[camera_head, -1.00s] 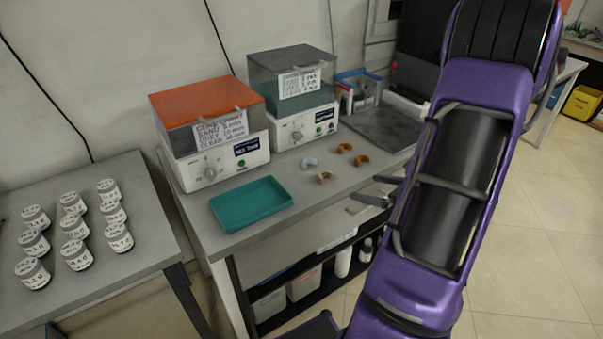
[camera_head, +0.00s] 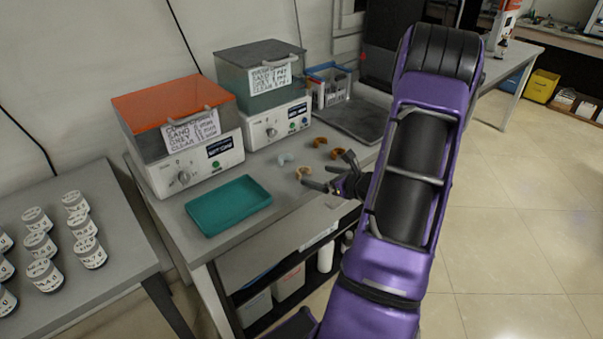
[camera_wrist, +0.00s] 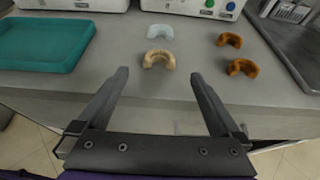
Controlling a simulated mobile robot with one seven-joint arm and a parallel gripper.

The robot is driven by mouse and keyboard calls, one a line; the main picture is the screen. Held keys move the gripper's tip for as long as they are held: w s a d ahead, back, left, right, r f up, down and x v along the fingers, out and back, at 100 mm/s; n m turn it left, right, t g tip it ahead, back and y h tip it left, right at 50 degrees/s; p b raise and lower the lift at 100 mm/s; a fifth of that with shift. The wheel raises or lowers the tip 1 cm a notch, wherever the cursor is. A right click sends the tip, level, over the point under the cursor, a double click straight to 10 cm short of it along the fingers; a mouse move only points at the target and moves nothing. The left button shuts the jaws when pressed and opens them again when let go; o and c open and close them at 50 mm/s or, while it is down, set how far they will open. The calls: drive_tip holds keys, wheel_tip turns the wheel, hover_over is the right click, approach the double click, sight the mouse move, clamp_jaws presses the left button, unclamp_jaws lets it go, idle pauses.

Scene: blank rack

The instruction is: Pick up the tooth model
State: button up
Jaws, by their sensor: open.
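Several small arch-shaped tooth models lie on the grey bench. In the wrist view a beige tooth model (camera_wrist: 158,59) lies just beyond and between my open fingers, with a pale blue-white tooth model (camera_wrist: 160,31) behind it. Two orange-brown tooth models (camera_wrist: 242,67) (camera_wrist: 229,40) lie to the right. In the head view the beige model (camera_head: 304,172) is close to my gripper (camera_head: 328,172), which is open and empty at the bench's front edge. The pale model (camera_head: 285,158) and the brown ones (camera_head: 337,153) (camera_head: 320,141) also show there.
A teal tray (camera_head: 228,205) sits left of the models. Two machines, one with an orange lid (camera_head: 170,100) and one with a grey lid (camera_head: 258,52), stand behind. A dark flat tray (camera_head: 358,120) lies at the right. Labelled jars (camera_head: 82,224) stand on another table.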

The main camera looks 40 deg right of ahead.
sight(302, 171)
drive_tip(key=x, duration=0.5)
drive_tip(key=shift+w+a+b, duration=0.1)
drive_tip(key=shift+w+b, duration=0.2)
drive_tip(key=shift+w, duration=0.05)
drive_tip(key=c, duration=1.4)
